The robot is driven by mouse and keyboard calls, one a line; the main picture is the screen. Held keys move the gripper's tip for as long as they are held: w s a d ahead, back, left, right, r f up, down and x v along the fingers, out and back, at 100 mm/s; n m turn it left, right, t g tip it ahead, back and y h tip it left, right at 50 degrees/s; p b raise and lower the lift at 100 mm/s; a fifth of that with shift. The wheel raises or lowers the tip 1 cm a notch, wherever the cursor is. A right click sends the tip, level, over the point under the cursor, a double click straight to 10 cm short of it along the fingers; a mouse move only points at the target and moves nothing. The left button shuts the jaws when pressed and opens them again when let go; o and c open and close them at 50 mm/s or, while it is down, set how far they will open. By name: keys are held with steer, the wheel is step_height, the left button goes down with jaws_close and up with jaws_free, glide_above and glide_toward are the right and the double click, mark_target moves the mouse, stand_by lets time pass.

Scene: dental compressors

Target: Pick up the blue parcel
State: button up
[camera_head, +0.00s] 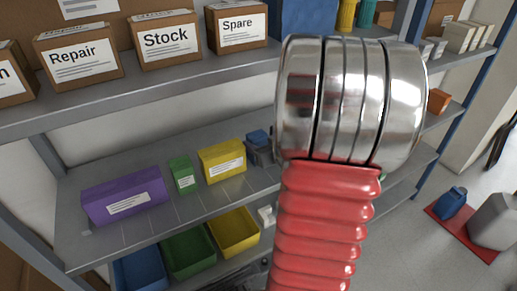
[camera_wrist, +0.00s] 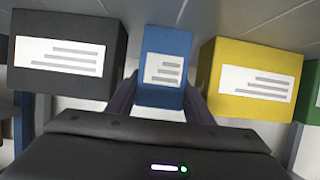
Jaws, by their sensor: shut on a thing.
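The blue parcel (camera_wrist: 166,60), a small box with a white label, stands between the two dark fingers of my gripper (camera_wrist: 163,95) in the wrist view. The fingers are closed on its sides. I cannot tell whether the parcel's base touches the shelf.
A black parcel (camera_wrist: 68,62) stands close on the left and a yellow parcel (camera_wrist: 258,80) close on the right in the wrist view. Green (camera_head: 183,174) and purple (camera_head: 124,194) parcels share the shelf (camera_head: 215,200). Cardboard boxes (camera_head: 166,40) stand on the shelf above.

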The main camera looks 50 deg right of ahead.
steer(key=shift+c, duration=0.6)
steer(key=shift+r, duration=0.15)
step_height(320, 180, up, 9)
steer(key=shift+r, duration=0.4)
